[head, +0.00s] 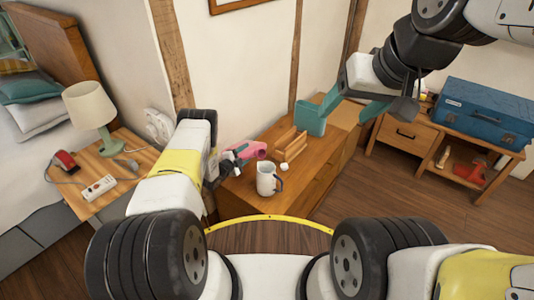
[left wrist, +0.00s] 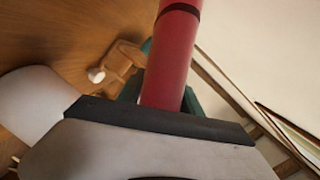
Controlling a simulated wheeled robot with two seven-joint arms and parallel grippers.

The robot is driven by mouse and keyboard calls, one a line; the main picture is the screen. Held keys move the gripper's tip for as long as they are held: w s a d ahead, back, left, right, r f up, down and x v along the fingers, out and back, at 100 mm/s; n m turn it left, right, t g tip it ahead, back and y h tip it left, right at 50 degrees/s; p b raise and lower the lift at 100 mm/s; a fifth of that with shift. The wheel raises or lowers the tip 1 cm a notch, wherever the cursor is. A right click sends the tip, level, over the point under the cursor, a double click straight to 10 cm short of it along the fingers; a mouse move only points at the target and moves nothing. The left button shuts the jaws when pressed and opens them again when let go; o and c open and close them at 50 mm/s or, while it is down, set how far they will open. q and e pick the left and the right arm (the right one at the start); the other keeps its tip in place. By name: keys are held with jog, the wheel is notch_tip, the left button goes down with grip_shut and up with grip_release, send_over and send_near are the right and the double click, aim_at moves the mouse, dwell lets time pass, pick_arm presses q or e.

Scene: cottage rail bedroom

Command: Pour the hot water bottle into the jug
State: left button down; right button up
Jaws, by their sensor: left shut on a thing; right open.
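The pink-red hot water bottle (head: 250,150) is held by my left gripper (head: 230,161) above the near left end of the wooden dresser. It looks tilted over towards the right; its mouth is too small to make out. In the left wrist view a red cylindrical part of it (left wrist: 172,62) rises from the gripper. The white jug (head: 267,181) stands upright on the dresser, just right of and nearer than the bottle, apart from it. Its inside cannot be seen. My right gripper (head: 374,103) is open, high over the dresser's far right end.
On the dresser (head: 315,185) are a wooden rack (head: 290,146), a small white object (head: 284,167) and a teal container (head: 311,119). A bedside table (head: 125,190) with a lamp (head: 91,108) stands left. A bench with a blue toolbox (head: 485,110) stands right.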

aim_at(248, 151)
pick_arm(q)
jog(key=shift+s+d+f+n+g, duration=0.15)
jog(key=shift+f+n+g, duration=0.15)
jog(key=shift+f+n, duration=0.2)
jog(key=shift+s+d+r+n+g, duration=0.3)
jog(key=shift+s+r+n+g, duration=0.1)
jog(key=shift+n, duration=0.4)
jog(key=shift+r+n+g+h, duration=0.3)
jog(key=shift+r+n, duration=0.1)
jog(key=shift+r+n+g+b, duration=0.5)
jog(key=shift+r+n, duration=0.15)
jog(key=shift+n, duration=0.25)
jog(key=shift+r+n+g+h+b, duration=0.4)
jog(key=shift+n+g+h, duration=0.25)
jog(key=shift+n, duration=0.35)
jog(key=shift+d+f+n+g+h+b, duration=0.15)
jog(key=shift+n+g+h+b, duration=0.15)
jog(key=shift+n, duration=0.4)
jog(key=shift+s, duration=0.1)
